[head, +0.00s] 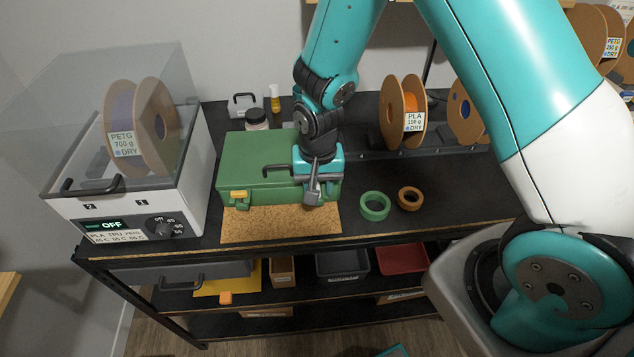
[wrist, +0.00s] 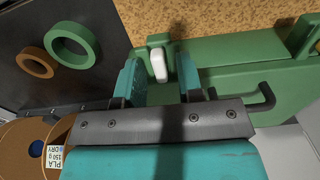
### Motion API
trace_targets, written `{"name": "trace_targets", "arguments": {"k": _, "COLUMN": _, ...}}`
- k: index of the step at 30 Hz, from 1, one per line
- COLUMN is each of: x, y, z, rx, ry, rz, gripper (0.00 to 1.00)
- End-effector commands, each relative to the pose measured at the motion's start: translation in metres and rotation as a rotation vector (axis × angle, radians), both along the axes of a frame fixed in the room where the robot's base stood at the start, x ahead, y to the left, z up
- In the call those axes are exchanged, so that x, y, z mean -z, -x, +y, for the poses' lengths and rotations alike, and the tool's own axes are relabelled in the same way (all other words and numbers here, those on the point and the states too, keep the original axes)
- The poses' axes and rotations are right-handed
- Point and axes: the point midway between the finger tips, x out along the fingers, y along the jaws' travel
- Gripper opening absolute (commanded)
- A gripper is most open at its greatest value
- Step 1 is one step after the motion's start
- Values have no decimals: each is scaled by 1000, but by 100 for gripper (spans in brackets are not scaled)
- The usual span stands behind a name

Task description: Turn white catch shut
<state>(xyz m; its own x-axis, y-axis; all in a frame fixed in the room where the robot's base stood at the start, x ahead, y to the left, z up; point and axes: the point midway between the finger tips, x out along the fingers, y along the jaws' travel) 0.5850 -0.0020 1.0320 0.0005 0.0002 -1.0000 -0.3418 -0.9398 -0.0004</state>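A green case (head: 250,178) sits on a cork mat on the bench, its lid down and a dark handle at its front. The white catch (wrist: 159,66) shows in the wrist view on the case's front edge, a short bar slightly tilted, in a green mount. In the head view my gripper hides it. My gripper (head: 314,190) is over the case's right front end. In the wrist view its two teal fingers (wrist: 160,80) are apart, one on each side of the white catch, with gaps visible. A yellow catch (head: 239,196) is at the case's left front.
The cork mat (head: 260,230) reaches the bench's front edge. A green ring (head: 374,206) and an orange ring (head: 410,198) lie right of the case. A filament dryer (head: 130,210) stands at left. Spools (head: 404,112) stand behind at right.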

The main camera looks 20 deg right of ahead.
Motion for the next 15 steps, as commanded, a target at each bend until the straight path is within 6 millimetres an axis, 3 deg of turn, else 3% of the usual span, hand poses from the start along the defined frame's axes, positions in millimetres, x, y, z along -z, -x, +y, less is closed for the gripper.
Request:
{"name": "trace_targets", "arguments": {"k": 1, "x": 0, "y": 0, "z": 0, "rx": 0, "ry": 0, "rz": 0, "gripper": 22}}
{"name": "trace_targets", "arguments": {"k": 4, "x": 0, "y": 0, "z": 0, "rx": 0, "ry": 0, "rz": 0, "gripper": 0}}
{"name": "trace_targets", "arguments": {"k": 10, "x": 0, "y": 0, "z": 0, "rx": -22, "ry": 0, "rz": 0, "gripper": 0}}
{"name": "trace_targets", "arguments": {"k": 15, "x": 1, "y": 0, "z": 0, "rx": -172, "ry": 0, "rz": 0, "gripper": 0}}
